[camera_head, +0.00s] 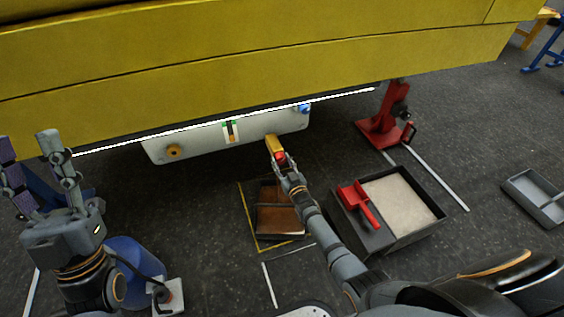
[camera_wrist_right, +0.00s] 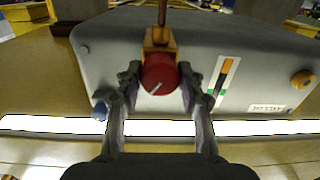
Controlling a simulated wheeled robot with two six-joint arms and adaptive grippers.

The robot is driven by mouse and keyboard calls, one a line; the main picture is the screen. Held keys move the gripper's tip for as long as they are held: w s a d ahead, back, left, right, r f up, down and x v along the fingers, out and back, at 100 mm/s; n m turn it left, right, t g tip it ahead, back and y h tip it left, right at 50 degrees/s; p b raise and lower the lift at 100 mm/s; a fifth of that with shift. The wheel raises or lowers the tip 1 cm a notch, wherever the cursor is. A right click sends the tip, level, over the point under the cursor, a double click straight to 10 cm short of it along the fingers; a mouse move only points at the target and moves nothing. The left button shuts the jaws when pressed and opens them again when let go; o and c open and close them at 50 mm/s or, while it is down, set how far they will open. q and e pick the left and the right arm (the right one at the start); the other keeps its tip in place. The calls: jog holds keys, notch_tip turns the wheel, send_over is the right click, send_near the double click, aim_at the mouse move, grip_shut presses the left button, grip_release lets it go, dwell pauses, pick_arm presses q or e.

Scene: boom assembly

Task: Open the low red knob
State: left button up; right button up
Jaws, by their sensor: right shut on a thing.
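The red knob (camera_wrist_right: 160,76) is round with a pale mark on its face. It sits on a yellow fitting on a light grey tank (camera_head: 200,140) under the yellow boom. In the head view the knob is a small red spot (camera_head: 280,156), partly hidden by my right gripper (camera_head: 287,168). In the right wrist view the two fingers of my right gripper (camera_wrist_right: 159,94) stand on either side of the knob, closed on it. My left gripper (camera_head: 40,170) is raised at the left, its fingers apart and empty, away from the knob.
The tank also carries an orange-yellow knob (camera_head: 174,151), a blue knob (camera_head: 304,107) and a gauge strip (camera_head: 231,132). Below stand a brown tray (camera_head: 280,222) and a black-edged box (camera_head: 405,235) with a red scoop (camera_head: 358,203). A red stand (camera_head: 383,133) is at the right.

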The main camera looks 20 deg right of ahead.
jog(key=shift+f, duration=0.1)
jog(key=o, duration=1.2)
jog(key=s, duration=1.2)
jog(key=shift+d, duration=0.4)
